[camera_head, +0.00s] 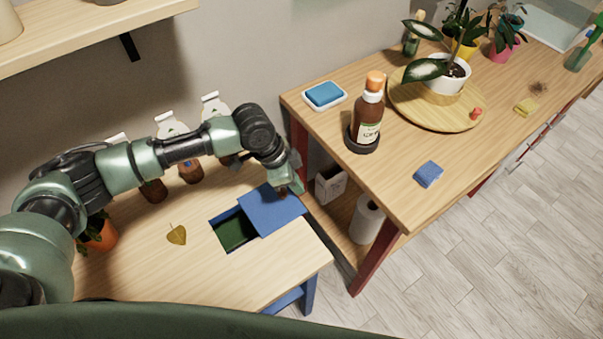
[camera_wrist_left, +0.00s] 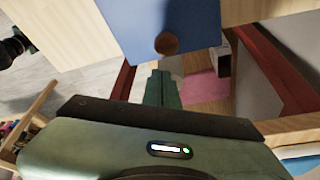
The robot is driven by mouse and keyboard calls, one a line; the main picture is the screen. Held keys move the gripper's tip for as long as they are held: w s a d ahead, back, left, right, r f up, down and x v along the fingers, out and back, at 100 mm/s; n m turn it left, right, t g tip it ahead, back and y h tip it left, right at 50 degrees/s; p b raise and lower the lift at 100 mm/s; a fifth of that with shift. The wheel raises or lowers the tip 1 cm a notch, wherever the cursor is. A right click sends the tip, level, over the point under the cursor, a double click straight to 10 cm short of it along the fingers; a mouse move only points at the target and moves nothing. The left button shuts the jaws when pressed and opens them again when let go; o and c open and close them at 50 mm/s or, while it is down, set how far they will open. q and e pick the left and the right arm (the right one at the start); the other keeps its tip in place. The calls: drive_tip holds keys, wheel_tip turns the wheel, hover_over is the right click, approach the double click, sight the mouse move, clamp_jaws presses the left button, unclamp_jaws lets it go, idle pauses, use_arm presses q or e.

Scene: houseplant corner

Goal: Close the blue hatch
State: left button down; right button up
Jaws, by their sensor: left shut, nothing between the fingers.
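The blue hatch (camera_head: 275,213) is a flat panel on the low wooden table. It lies to the right of a dark green opening (camera_head: 234,232) with a blue frame, covering part of it and leaving the left part uncovered. My left gripper (camera_head: 296,187) is at the hatch's far right edge, its fingers shut and empty. In the left wrist view the hatch (camera_wrist_left: 135,25) has a round brown knob or finger hole (camera_wrist_left: 166,43), and the shut fingertips (camera_wrist_left: 160,76) are just short of it. I cannot tell whether they touch the hatch. My right gripper is not in view.
A dry leaf (camera_head: 176,234) lies left of the opening, and an orange pot (camera_head: 102,236) stands farther left. A higher workbench (camera_head: 400,200) is close on the right, with a brown bottle (camera_head: 368,115) and a blue sponge (camera_head: 428,173). The table's front is clear.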

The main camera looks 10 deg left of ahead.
use_arm(q)
drive_tip(key=shift+s+a, duration=0.35)
drive_tip(key=shift+a, duration=0.4)
drive_tip(key=shift+f, duration=0.1)
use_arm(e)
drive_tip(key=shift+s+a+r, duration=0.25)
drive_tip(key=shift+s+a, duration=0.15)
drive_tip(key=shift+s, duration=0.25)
use_arm(q)
drive_tip(key=p, duration=0.7)
hover_over(260, 219)
drive_tip(key=a, duration=0.2)
drive_tip(key=shift+d, duration=0.25)
drive_tip(key=shift+s+a, duration=0.2)
drive_tip(key=shift+d, duration=0.15)
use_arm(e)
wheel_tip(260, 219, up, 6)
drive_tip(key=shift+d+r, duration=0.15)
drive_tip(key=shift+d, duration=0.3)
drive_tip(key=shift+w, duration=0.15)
